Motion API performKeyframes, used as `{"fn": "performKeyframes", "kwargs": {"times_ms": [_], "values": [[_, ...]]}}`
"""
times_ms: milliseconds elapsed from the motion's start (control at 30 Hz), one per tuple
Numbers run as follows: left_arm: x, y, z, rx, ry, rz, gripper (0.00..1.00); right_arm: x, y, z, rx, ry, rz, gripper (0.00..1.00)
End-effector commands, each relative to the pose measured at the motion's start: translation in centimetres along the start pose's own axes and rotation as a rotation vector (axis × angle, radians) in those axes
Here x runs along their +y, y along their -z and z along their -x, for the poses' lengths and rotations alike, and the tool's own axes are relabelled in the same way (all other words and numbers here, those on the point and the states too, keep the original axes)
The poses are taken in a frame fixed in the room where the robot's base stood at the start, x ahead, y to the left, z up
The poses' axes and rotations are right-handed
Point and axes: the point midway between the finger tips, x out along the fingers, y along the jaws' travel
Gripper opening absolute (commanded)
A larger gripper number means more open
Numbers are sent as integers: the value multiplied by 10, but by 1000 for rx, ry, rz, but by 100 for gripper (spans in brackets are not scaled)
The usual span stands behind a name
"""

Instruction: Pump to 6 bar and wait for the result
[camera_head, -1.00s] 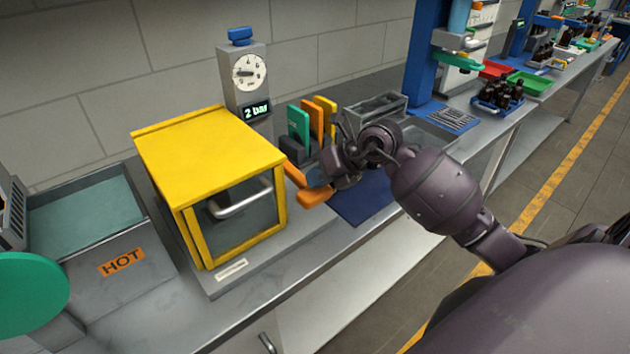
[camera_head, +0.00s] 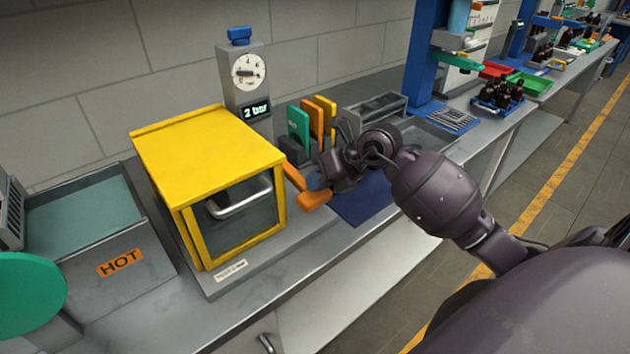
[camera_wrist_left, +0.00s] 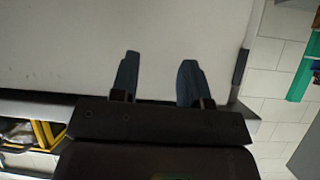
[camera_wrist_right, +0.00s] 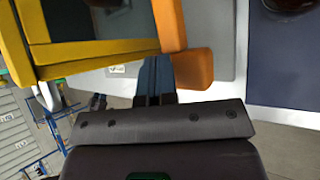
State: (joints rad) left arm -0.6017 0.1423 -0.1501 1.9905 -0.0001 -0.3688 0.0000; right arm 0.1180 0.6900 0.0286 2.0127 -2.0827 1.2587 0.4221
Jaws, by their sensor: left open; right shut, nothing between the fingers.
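The yellow chamber (camera_head: 205,150) with a dark glass front and a grey bar handle (camera_head: 240,198) stands on the bench. The gauge column (camera_head: 245,95) behind it has a white dial (camera_head: 248,70), and its display (camera_head: 256,110) reads about 2 bar. An orange lever (camera_head: 313,200) sticks out at the chamber's right side. My right gripper (camera_head: 318,181) is shut and empty right at the lever; in the right wrist view its fingertips (camera_wrist_right: 156,72) are beside the orange lever end (camera_wrist_right: 193,68). Touching is unclear. My left gripper (camera_wrist_left: 158,80) is open and empty, seen only in its wrist view.
A grey box marked HOT (camera_head: 121,262) stands left of the chamber. Green and orange upright plates (camera_head: 299,128) stand behind the lever. A dark blue mat (camera_head: 362,198) lies to the right. Bottle racks (camera_head: 498,95) stand farther along the bench.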

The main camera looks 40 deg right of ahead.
Motion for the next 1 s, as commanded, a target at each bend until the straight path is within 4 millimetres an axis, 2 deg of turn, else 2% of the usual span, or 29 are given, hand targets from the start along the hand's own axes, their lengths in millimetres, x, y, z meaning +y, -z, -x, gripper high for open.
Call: {"fn": "performKeyframes", "kwargs": {"times_ms": [1000], "values": [[1,-7,-3,-6,0,0,42,-6,6,-8,4,1,-1,0]]}}
